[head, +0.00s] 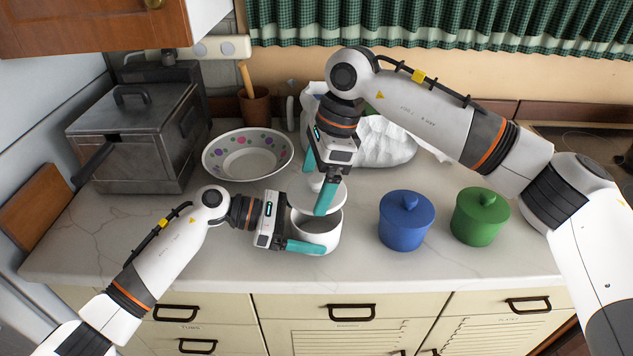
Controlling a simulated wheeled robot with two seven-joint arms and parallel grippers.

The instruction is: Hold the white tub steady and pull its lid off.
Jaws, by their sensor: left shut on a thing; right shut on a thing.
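The white tub (333,238) stands near the front of the marble counter, with its open mouth and grey inside partly showing. My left gripper (308,226) reaches in from the left and is shut on the tub's body, one teal finger across its near side. The white lid (300,198) is above the tub, apart from its rim at the front and set toward the back. My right gripper (319,184) comes down from above and is shut on the lid's knob, which its fingers partly hide. The far side of the tub's rim is hidden by the lid.
A blue lidded tub (406,225) and a green lidded tub (479,220) stand to the right. A spotted bowl (247,168), a metal box-shaped cooker (135,140) and a white bag (385,143) are behind. Front counter left of the tub is clear beyond my arm.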

